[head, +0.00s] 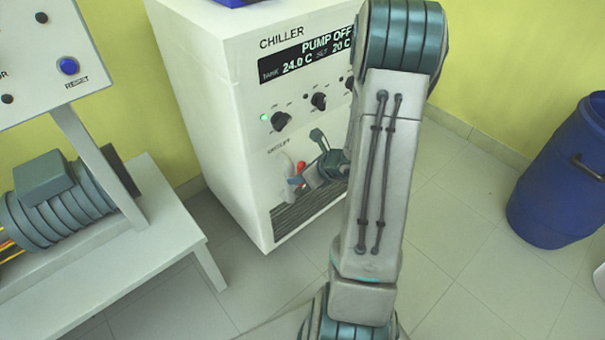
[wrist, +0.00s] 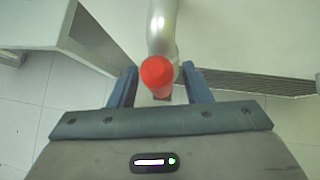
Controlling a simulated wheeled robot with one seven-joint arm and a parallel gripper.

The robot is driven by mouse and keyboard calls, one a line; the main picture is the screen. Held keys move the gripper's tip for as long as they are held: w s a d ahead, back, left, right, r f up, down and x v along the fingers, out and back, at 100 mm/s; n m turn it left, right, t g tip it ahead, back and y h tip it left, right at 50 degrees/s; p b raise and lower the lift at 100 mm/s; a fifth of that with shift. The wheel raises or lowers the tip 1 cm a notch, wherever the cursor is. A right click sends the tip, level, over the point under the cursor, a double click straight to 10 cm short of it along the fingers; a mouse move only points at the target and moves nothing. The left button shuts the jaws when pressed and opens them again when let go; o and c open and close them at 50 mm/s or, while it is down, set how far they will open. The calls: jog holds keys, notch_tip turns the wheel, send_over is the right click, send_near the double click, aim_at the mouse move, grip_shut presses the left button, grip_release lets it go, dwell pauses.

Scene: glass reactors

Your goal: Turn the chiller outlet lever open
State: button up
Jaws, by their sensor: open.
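The chiller (head: 210,110) is a white cabinet whose display reads PUMP OFF. Its outlet lever, with a red end (head: 301,168), shows low on the front panel beside a pale pipe (head: 286,166). My gripper (head: 297,181) is at the lever, partly hidden by my arm in the head view. In the wrist view the red lever end (wrist: 156,72) lies between the two blue-grey fingers of my open gripper (wrist: 160,85). The silvery pipe (wrist: 162,28) runs behind it. I cannot tell whether the fingers touch the lever.
Knobs (head: 281,121) sit on the panel above the lever, and a vent grille (head: 308,208) is below. A white bench (head: 170,225) with a motor-like unit (head: 60,192) stands at left. A blue barrel (head: 560,180) stands at right. Tiled floor between is clear.

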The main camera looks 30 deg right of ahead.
jog(key=p+v, duration=0.5)
jog(key=v, duration=0.8)
jog(key=shift+s+r, duration=0.25)
jog(key=shift+r, duration=0.1)
jog(key=shift+d, duration=0.1)
jog(key=s+a+r+n+g+y+p, duration=0.1)
jog(key=a+r+n+g+p, duration=0.1)
jog(key=a+r+n+p, duration=0.65)
jog(key=s+a+r+n+g+p, duration=0.1)
jog(key=a+r+n+g+p, duration=0.25)
jog(key=a+r+n, duration=0.55)
jog(key=s+r+n+h+p, duration=0.2)
jog(key=r+n+p, duration=0.4)
jog(key=r, duration=0.4)
jog(key=s+r+n+h+p, duration=0.3)
jog(key=s+r+n+p, duration=0.2)
jog(key=r, duration=0.6)
jog(key=n, duration=0.2)
jog(key=shift+a+n+p, duration=0.35)
jog(key=shift+a, duration=0.05)
